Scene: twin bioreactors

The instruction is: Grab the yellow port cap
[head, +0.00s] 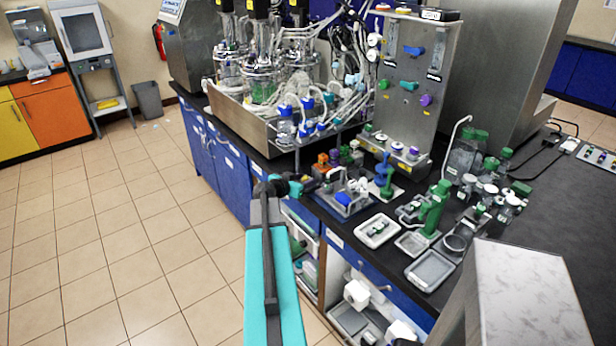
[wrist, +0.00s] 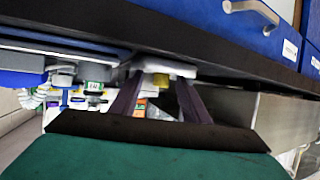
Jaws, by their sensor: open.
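My gripper (head: 300,184) is at the front edge of the black bench, beside the small parts near the bioreactor tray. In the wrist view its two dark fingers (wrist: 160,98) are apart, with nothing clearly held. A small yellow piece (wrist: 161,80), which looks like the yellow port cap, shows between and beyond the fingers, against a pale fitting. I cannot tell whether the fingers touch it. In the head view I cannot clearly make out this cap near my gripper.
A blue tray (head: 346,207) and a white tray (head: 393,230) lie right of my gripper. Orange and purple parts (head: 322,159) stand behind it. The steel panel (head: 420,50) and bioreactor tray (head: 237,124) rise behind. The tiled floor (head: 120,230) at left is clear.

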